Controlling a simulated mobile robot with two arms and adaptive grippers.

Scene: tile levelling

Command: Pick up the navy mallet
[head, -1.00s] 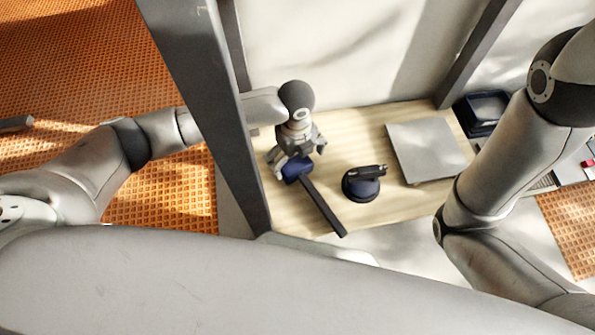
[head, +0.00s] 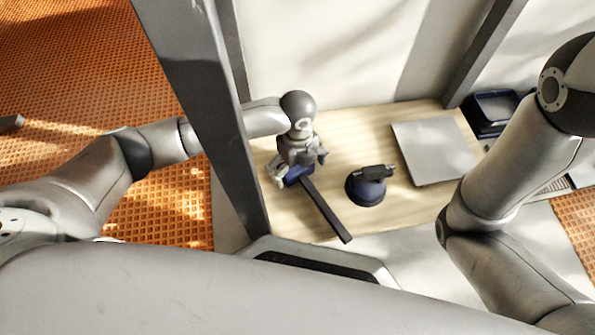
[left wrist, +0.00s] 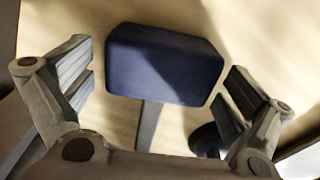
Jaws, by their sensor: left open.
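The navy mallet lies on the wooden board; its navy head (head: 297,176) is partly hidden under my left gripper in the head view, and its dark handle (head: 328,213) points down and right. My left gripper (head: 297,181) is over the mallet head with its fingers apart. In the left wrist view the mallet head (left wrist: 164,64) sits between the two open fingers, with a gap at each side, and the handle (left wrist: 149,124) runs toward the palm. My right arm shows at the right of the head view, but its gripper is out of view.
A dark blue suction cup (head: 366,188) with a black handle stands right of the mallet. A grey square tile (head: 434,150) lies farther right, with a dark tray (head: 492,110) beyond. A grey post (head: 205,100) rises left of the board (head: 350,122).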

